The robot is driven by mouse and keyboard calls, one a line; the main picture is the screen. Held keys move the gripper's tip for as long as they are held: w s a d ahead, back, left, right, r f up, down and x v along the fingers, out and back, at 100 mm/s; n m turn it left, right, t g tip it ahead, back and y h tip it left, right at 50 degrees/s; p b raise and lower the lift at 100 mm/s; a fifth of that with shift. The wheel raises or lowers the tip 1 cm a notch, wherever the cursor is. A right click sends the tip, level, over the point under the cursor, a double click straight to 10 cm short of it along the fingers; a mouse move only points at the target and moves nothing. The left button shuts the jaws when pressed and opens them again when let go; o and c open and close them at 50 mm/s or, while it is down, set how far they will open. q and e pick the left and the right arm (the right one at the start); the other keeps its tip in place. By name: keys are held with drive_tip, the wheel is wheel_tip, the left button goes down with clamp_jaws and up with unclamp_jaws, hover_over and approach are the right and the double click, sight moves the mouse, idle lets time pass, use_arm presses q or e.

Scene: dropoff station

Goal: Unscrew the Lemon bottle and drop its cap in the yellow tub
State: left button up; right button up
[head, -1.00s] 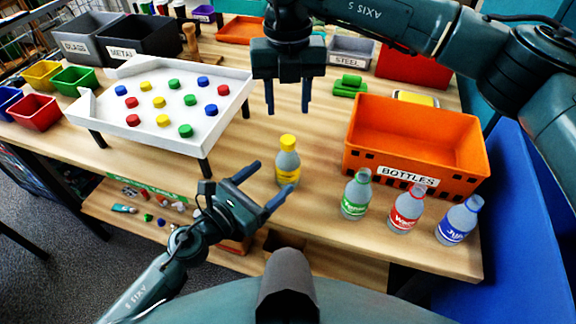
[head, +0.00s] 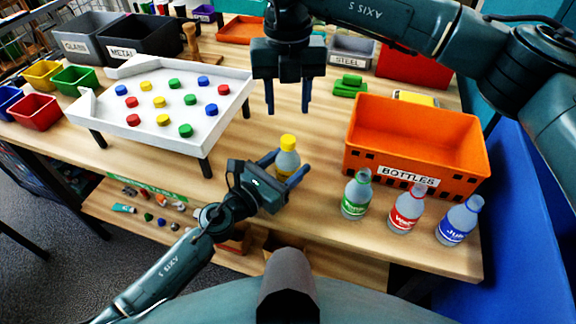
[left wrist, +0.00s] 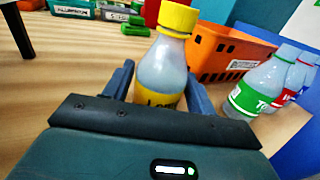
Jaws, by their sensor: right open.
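The Lemon bottle (head: 287,161), clear with a yellow label, stands upright on the table with its yellow cap (head: 288,142) on. My left gripper (head: 283,169) is open, with one finger on each side of the bottle's body below the cap. In the left wrist view the bottle (left wrist: 161,68) stands between the fingers; I cannot tell if they touch it. Its label is partly hidden by the gripper. My right gripper (head: 288,108) is open and empty, pointing down above and behind the bottle. The yellow tub (head: 43,73) is at the far left.
A white tray (head: 222,122) on legs holds several coloured caps. Green, red and blue tubs (head: 33,113) stand near the yellow one. Green (head: 356,195), red (head: 405,210) and blue (head: 459,220) labelled bottles stand at right, before an orange BOTTLES crate (head: 470,182).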

sight(288, 139)
use_arm(q)
drive_tip(key=c, duration=1.2)
use_arm(e)
drive_tip(key=m, duration=0.4)
drive_tip(key=shift+m, duration=0.3)
drive_tip(key=m, duration=1.3)
drive_tip(key=shift+f+m, duration=0.3)
drive_tip(key=shift+f, duration=3.7)
drive_tip(key=shift+c, duration=0.5)
